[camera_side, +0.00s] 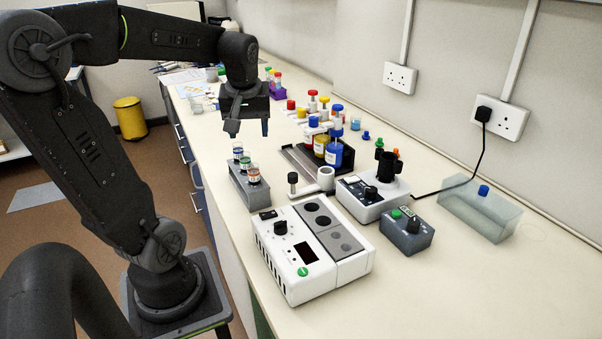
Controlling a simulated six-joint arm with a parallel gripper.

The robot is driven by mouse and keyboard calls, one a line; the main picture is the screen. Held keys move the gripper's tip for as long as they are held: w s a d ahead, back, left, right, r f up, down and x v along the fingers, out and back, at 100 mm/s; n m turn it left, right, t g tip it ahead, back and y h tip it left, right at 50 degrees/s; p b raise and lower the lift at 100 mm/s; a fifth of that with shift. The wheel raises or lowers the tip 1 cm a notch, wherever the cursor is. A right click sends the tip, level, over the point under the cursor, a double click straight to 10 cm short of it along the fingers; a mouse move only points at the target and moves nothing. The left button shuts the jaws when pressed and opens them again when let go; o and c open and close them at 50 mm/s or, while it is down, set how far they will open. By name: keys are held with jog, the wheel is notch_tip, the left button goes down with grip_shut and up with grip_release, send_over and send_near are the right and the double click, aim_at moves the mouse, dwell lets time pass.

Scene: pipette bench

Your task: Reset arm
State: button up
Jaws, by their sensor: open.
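My gripper (247,129) is open and points down over the bench, with its two dark fingers apart and nothing visible between them. It hangs above and behind the grey rack (244,190) of small vials with coloured labels, clear of the vials. My black arm reaches in from the left, raised, with its forearm level across the top of the picture.
A dark rack (345,160) holds bottles with blue, yellow and red contents. A white block unit (310,252), a white mixer (372,197), a grey control box (407,232) and a clear tray (480,212) stand nearer. Bare bench (450,295) lies at the front right.

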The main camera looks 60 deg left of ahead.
jog(key=s+d+m+t+h, duration=0.1)
jog(key=d+m+t, duration=0.1)
jog(key=d+m, duration=0.5)
jog(key=s+d+f+m+t+h, duration=0.1)
jog(key=d+m, duration=0.5)
jog(key=d, duration=0.7)
jog(key=shift+s+d+m+t+h, duration=0.3)
jog(key=shift+s+d+m+t, duration=0.15)
jog(key=shift+t, duration=0.35)
jog(key=shift+f, duration=0.1)
